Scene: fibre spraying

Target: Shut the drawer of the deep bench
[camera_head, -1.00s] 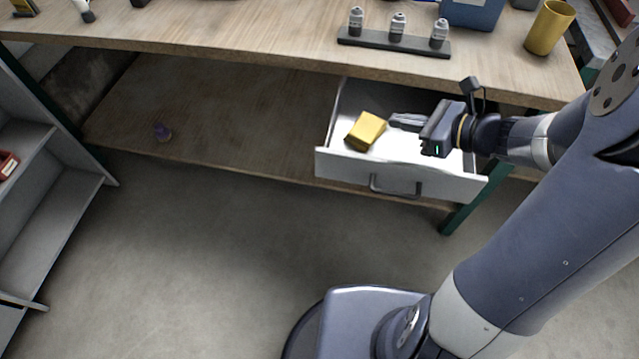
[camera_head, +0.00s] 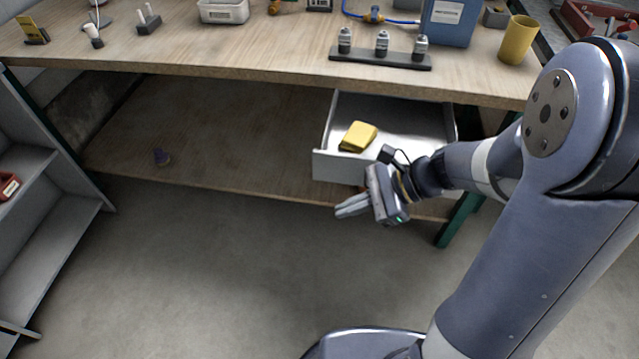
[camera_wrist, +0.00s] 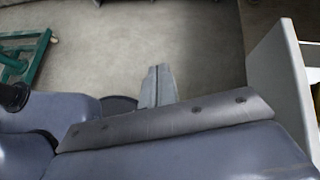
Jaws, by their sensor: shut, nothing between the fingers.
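The white drawer (camera_head: 335,167) of the wooden bench (camera_head: 250,75) is pulled out in the head view. A yellow block (camera_head: 358,137) lies inside it toward the left. My gripper (camera_head: 342,210) is shut and empty, in front of and slightly below the drawer front, with its fingers pointing left. My wrist and arm hide the right part of the drawer front and its handle. In the wrist view the shut fingers (camera_wrist: 157,84) show over the floor, and the white drawer front (camera_wrist: 278,85) stands to the right, apart from them.
A black rack with several small bottles (camera_head: 380,60), a blue container (camera_head: 448,20) and a yellow cup (camera_head: 517,40) stand on the bench top. A grey shelf unit (camera_head: 50,210) stands at left. The floor in front is clear.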

